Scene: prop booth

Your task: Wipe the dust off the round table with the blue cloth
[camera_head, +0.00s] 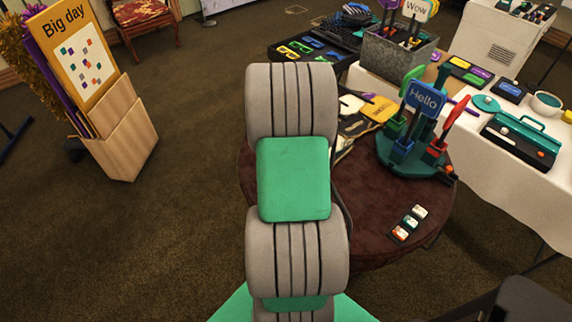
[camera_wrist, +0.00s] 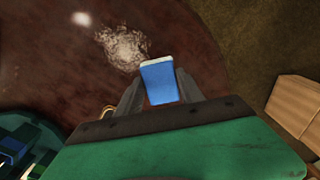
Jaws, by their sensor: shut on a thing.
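The round table (camera_head: 375,215) has a dark red-brown top and is partly hidden behind my arm in the head view. It also fills much of the wrist view (camera_wrist: 60,75). My gripper (camera_wrist: 156,84) is shut on the blue cloth (camera_wrist: 160,80), a small blue piece with a pale edge, over the table near its rim. A pale speckled dust patch (camera_wrist: 124,44) lies just beyond the cloth, up and left in the wrist view. I cannot tell whether the cloth touches the top. Gripper and cloth are hidden in the head view.
A teal stand with a "Hello" sign (camera_head: 426,97) and small dark blocks (camera_head: 409,222) stand on the table's right side. Flat cards (camera_head: 375,108) lie at its back. A white-clothed table (camera_head: 490,170) is at right, a wooden sign holder (camera_head: 118,130) at left. Open carpet lies between.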

